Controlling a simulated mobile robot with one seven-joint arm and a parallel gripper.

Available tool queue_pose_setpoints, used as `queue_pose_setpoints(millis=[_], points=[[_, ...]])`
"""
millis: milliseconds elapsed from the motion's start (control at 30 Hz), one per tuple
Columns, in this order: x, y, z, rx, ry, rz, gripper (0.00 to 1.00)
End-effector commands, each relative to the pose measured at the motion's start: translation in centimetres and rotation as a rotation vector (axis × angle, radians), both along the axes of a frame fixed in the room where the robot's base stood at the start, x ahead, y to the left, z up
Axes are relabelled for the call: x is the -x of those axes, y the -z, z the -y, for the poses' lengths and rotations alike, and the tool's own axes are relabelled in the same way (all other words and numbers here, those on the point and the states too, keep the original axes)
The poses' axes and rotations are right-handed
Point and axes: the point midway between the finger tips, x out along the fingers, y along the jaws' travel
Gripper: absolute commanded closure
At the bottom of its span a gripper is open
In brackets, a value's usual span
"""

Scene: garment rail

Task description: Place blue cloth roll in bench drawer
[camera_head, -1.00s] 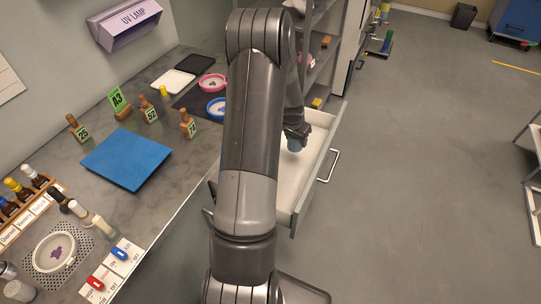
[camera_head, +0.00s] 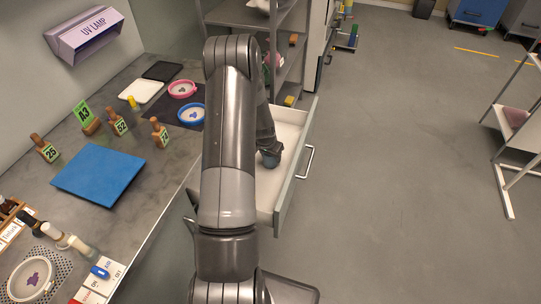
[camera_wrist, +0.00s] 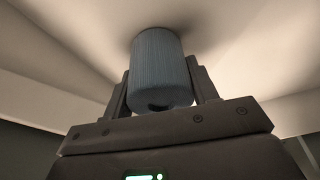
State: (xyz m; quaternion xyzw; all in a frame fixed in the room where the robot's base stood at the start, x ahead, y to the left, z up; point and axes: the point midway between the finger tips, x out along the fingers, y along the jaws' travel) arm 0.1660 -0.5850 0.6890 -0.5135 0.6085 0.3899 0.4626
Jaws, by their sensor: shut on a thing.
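The blue cloth roll (camera_wrist: 160,70) is between the two fingers of my gripper (camera_wrist: 160,95) in the wrist view, and the gripper is shut on it. In the head view the roll (camera_head: 271,159) shows as a small blue-grey end below my gripper (camera_head: 268,150), inside the open bench drawer (camera_head: 268,190). The drawer's pale floor fills the wrist view behind the roll. The far end of the roll looks close to that floor; I cannot tell whether it touches. My arm hides the drawer's left part in the head view.
The drawer front with its handle (camera_head: 307,162) stands out over the grey floor. The bench (camera_head: 150,190) at left holds a blue mat (camera_head: 98,174), several numbered stamps and dishes. A shelf rack (camera_head: 290,60) stands behind the drawer. The floor at right is mostly clear.

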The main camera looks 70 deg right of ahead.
Motion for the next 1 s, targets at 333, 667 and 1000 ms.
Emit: queue_pose_setpoints(millis=[333,667,1000], points=[[0.0,0.2,0.0,0.000,0.000,0.000,0.29],[0.0,0.1,0.0,0.000,0.000,0.000,0.25],[-0.2,-4.2,-1.0,0.003,-0.001,0.001,0.25]])
